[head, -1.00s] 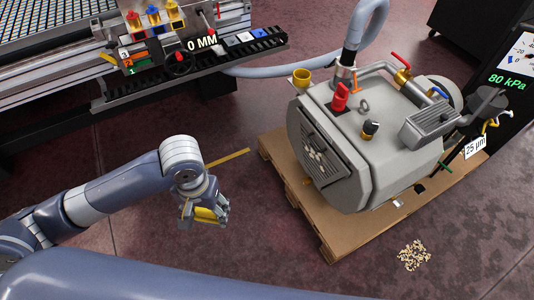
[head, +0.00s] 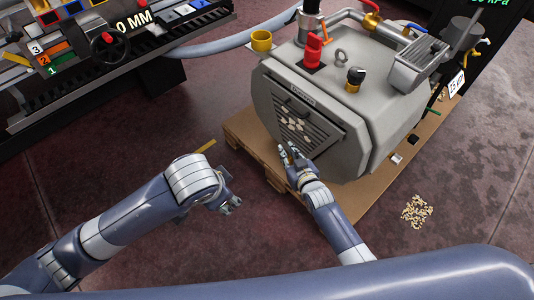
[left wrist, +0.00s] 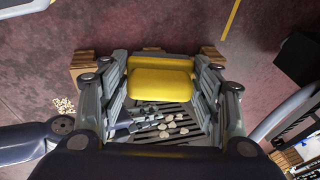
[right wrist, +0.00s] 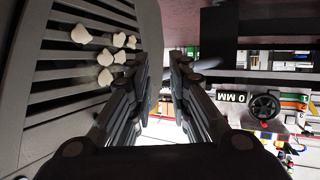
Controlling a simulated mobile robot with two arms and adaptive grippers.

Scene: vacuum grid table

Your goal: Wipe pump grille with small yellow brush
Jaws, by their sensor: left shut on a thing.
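The pump grille (head: 312,122) is a dark slatted panel on the front of the grey pump (head: 385,120). Several pale chips (head: 296,125) lie on its slats, and they also show in the right wrist view (right wrist: 105,58). My left gripper (head: 232,203) is shut on the small yellow brush (left wrist: 160,85), left of the pump and apart from the grille. The brush is mostly hidden in the head view; its bristles cannot be made out. My right gripper (head: 288,151) is open and empty, close in front of the grille's lower edge.
The pump stands on a wooden pallet (head: 256,150). A pile of chips (head: 415,211) lies on the floor to the right. The grid table with its handwheel (head: 108,44) is at the upper left, and a grey hose (head: 225,47) runs behind.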

